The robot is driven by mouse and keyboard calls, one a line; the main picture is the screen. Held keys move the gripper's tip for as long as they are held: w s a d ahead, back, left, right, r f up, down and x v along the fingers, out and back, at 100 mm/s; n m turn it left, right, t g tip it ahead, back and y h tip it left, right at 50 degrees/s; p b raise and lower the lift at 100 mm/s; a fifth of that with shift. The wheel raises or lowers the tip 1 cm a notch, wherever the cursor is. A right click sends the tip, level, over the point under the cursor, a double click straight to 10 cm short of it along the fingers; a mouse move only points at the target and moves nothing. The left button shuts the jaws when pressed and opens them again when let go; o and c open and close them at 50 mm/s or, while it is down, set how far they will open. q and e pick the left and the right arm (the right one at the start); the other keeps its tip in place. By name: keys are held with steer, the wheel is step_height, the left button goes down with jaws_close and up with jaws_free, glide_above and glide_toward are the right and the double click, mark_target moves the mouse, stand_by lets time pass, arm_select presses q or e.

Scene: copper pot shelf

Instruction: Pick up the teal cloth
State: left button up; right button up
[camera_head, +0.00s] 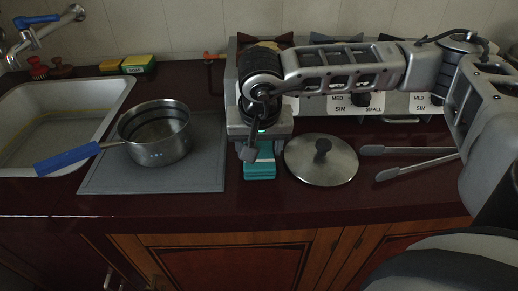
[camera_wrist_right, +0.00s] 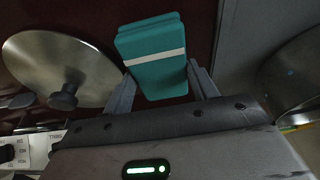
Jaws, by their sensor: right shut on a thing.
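The teal cloth (camera_head: 260,172) is a folded stack with a pale stripe, on the dark red counter between the grey mat and the pot lid. My right gripper (camera_head: 258,155) is above it, pointing down, and hides its far part in the head view. In the right wrist view, the cloth (camera_wrist_right: 155,57) sits between the two fingers of my right gripper (camera_wrist_right: 162,85), which is shut on it. I cannot tell whether the cloth is lifted off the counter. My left gripper is not in view.
A steel pot (camera_head: 155,135) with a blue handle stands on the grey mat (camera_head: 150,184) at left. A round lid (camera_head: 320,170) and metal tongs (camera_head: 415,165) lie to the right. The stove (camera_head: 390,103) is behind; a sink (camera_head: 55,120) is far left.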

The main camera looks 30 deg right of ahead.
steer(key=shift+r, duration=0.35)
step_height(320, 180, up, 2)
steer(key=shift+r, duration=0.15)
steer(key=s+a+r, duration=0.2)
steer(key=r, duration=0.1)
steer(key=s+a+r, duration=0.1)
steer(key=r, duration=0.1)
steer(key=shift+s+r, duration=0.1)
steer(key=shift+s, duration=0.15)
steer(key=s+a+r+b, duration=0.1)
steer(key=s+a+r, duration=0.3)
steer(key=s, duration=0.3)
steer(key=shift+s+a+r, duration=0.3)
steer(key=shift+s+a, duration=0.05)
steer(key=shift+a, duration=0.45)
